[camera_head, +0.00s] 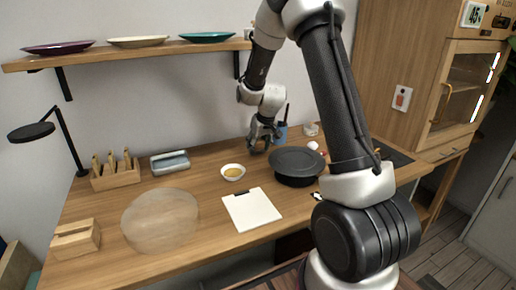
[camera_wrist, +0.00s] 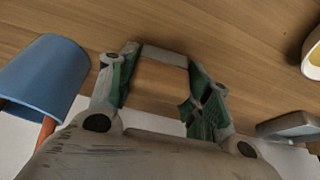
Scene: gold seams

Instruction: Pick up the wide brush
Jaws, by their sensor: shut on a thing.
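My gripper (camera_wrist: 163,76) has its two green-padded fingers on either side of a flat wood-coloured piece with a pale grey band (camera_wrist: 165,55), which looks like the wide brush. The fingers are shut on it, close over the wooden table. In the head view my gripper (camera_head: 262,140) is low at the back of the table, left of the blue cup (camera_head: 281,134). The brush cannot be made out there. The blue cup also shows at the left of the wrist view (camera_wrist: 42,78), with an orange stick beside its mouth.
A small white bowl with yellow contents (camera_head: 233,172) stands in front of my gripper.

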